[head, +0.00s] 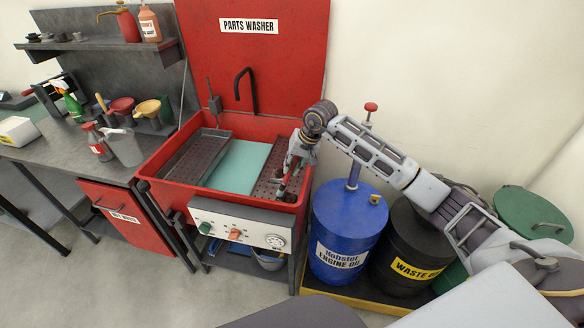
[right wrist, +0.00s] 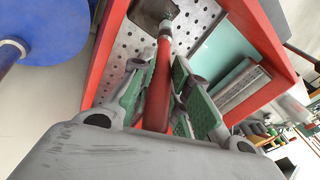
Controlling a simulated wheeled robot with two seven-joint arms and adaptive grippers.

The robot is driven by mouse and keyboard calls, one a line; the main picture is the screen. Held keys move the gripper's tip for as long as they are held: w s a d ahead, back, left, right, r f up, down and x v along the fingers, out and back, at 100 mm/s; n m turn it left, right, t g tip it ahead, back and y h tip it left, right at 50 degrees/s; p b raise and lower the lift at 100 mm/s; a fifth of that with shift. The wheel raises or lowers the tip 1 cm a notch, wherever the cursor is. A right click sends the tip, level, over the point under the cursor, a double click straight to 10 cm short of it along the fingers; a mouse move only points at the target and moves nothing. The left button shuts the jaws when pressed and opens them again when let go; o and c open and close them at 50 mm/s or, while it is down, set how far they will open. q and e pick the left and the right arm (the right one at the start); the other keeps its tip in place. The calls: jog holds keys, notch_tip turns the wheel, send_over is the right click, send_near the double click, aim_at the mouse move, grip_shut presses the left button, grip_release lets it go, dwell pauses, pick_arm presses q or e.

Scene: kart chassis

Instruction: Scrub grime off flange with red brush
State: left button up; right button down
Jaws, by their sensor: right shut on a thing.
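The red brush (right wrist: 162,75) shows in the right wrist view, its red handle between the green-padded fingers of my right gripper (right wrist: 160,88). Its metal collar and bristle end point away from the gripper, against or just over a dark brown part (right wrist: 148,12) at the top edge. That part looks like the grimy flange, cut off by the frame; whether the bristles touch it I cannot tell. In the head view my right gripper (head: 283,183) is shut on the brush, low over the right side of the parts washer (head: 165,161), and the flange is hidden. My left gripper is out of view.
The washer has red raised walls, a perforated tray (right wrist: 120,55) and a teal panel (head: 234,166). A blue drum (head: 347,228) and a black waste drum (head: 411,247) stand to the right. A cluttered workbench (head: 60,150) is left.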

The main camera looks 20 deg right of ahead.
jog(key=shift+d, duration=0.2)
dwell(0.3)
jog(key=shift+s+d+f, duration=0.1)
jog(key=shift+s+d, duration=0.05)
jog(key=shift+d, duration=0.2)
jog(key=shift+s+d+b, duration=0.4)
jog(key=shift+s+d, duration=0.1)
jog(key=shift+d, duration=0.15)
jog(key=shift+s+d+b, duration=0.4)
jog(key=shift+s+d, duration=0.4)
jog(key=shift+d, duration=0.3)
